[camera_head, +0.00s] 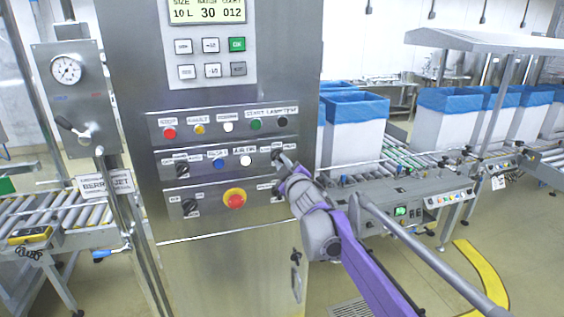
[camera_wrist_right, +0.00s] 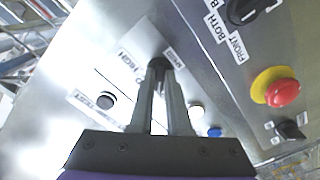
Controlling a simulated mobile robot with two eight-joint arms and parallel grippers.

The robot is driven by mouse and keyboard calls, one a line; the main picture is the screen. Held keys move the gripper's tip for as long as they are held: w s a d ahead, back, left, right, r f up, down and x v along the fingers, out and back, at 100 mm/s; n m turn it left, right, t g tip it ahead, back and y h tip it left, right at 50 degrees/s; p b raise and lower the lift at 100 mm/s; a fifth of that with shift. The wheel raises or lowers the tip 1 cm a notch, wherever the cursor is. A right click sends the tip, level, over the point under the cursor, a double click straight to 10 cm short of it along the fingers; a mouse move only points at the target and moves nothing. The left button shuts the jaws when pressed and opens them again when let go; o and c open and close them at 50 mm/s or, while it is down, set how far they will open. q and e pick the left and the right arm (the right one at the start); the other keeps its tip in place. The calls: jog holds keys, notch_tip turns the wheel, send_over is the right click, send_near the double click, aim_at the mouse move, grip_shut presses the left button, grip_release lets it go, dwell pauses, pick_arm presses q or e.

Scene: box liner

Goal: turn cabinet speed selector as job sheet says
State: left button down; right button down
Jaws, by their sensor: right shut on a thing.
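The steel cabinet (camera_head: 230,265) stands in the middle of the head view with rows of buttons and selectors. My right gripper (camera_head: 281,160) reaches the right end of its middle row. In the right wrist view, my right gripper (camera_wrist_right: 160,75) is shut on a small black selector knob (camera_wrist_right: 158,62). A label reading HIGH (camera_wrist_right: 131,61) lies beside it; the label on the other side is too small to read. The fingers hide much of the knob, so its exact pointing is unclear. No job sheet can be made out. My left gripper is out of view.
A red emergency stop (camera_head: 234,200) sits below the middle row. A selector labelled BOTH and FRONT (camera_wrist_right: 245,10) is near it in the wrist view. The display (camera_head: 208,10) reads 10 L, 30, 012. Conveyors with blue-lined boxes (camera_head: 355,105) stand right.

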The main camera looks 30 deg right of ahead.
dwell(0.4)
jog(key=c, duration=0.9)
grip_release()
jog(key=shift+s+a, duration=0.15)
jog(key=shift+s, duration=0.35)
jog(key=b+v, duration=0.1)
jog(key=v, duration=0.9)
jog(key=shift+b, duration=0.35)
jog(key=s+a+f+m+g+y, duration=0.1)
jog(key=s+a+f+g, duration=0.3)
jog(key=s+f, duration=0.5)
jog(key=s+a+f+m+g+y, duration=0.2)
jog(key=s+a+f+m+g, duration=0.1)
jog(key=s+a+f, duration=0.5)
jog(key=s+a+f+m+g+y, duration=0.1)
jog(key=s+a+f+g, duration=0.4)
jog(key=s+f, duration=0.5)
jog(key=shift+a+f+m+p, duration=0.15)
jog(key=shift+a+f+m, duration=0.1)
jog(key=shift+f, duration=0.45)
jog(key=shift+a+f+m+p, duration=0.1)
jog(key=shift+a+f+m, duration=0.1)
jog(key=shift+f, duration=0.5)
jog(key=shift+a+f+m+p, duration=0.15)
jog(key=shift+f+m, duration=0.1)
jog(key=shift+f, duration=0.45)
